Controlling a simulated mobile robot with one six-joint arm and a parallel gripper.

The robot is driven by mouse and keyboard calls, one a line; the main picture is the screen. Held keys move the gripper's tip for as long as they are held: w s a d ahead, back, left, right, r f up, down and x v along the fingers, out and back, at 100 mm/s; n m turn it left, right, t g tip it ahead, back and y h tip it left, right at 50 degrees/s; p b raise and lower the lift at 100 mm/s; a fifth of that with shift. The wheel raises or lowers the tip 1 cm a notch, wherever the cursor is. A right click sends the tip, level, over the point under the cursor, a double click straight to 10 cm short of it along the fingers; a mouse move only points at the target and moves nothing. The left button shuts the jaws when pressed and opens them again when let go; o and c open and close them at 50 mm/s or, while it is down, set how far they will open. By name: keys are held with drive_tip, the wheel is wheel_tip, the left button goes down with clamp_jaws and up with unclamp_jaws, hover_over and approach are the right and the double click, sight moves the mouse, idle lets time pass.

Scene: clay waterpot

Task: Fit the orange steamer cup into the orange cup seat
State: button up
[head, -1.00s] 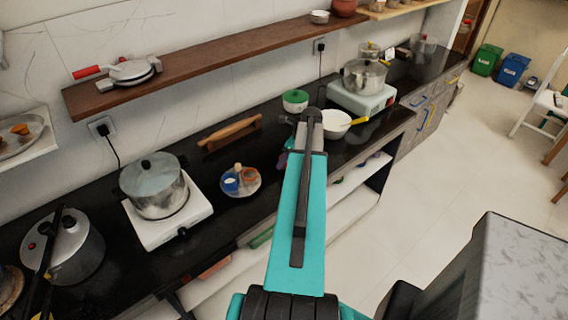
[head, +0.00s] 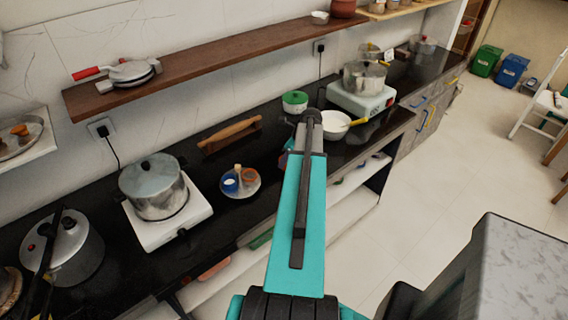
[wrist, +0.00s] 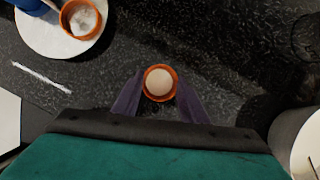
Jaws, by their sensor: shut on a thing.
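My gripper (wrist: 160,90) is shut on the orange steamer cup (wrist: 160,70), a small round cup with a pale white inside, seen from above between the two dark fingers. The orange cup seat (wrist: 72,29) is a round orange ring with a whitish inside, on a white plate (wrist: 38,38) at the upper left of the wrist view. The held cup is apart from it, over the dark counter. In the head view the orange cup seat (head: 250,174) is left of my arm, and my arm hides most of the gripper and cup.
A blue cup (head: 230,183) and an upright post (head: 238,170) share the plate. Bare black counter lies between plate and gripper.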

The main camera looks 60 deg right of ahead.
drive_tip(key=shift+r, duration=0.1)
drive_tip(key=shift+r+b, duration=0.95)
drive_tip(key=shift+r, duration=0.65)
drive_tip(key=s+a+b, duration=0.1)
drive_tip(key=s+b, duration=0.1)
drive_tip(key=s, duration=0.6)
drive_tip(key=s+a+r+b, duration=0.1)
drive_tip(key=s+b, duration=0.1)
drive_tip(key=s, duration=0.5)
drive_tip(key=shift+s+a+r, duration=0.3)
drive_tip(key=shift+s, duration=0.1)
drive_tip(key=shift+s, duration=0.1)
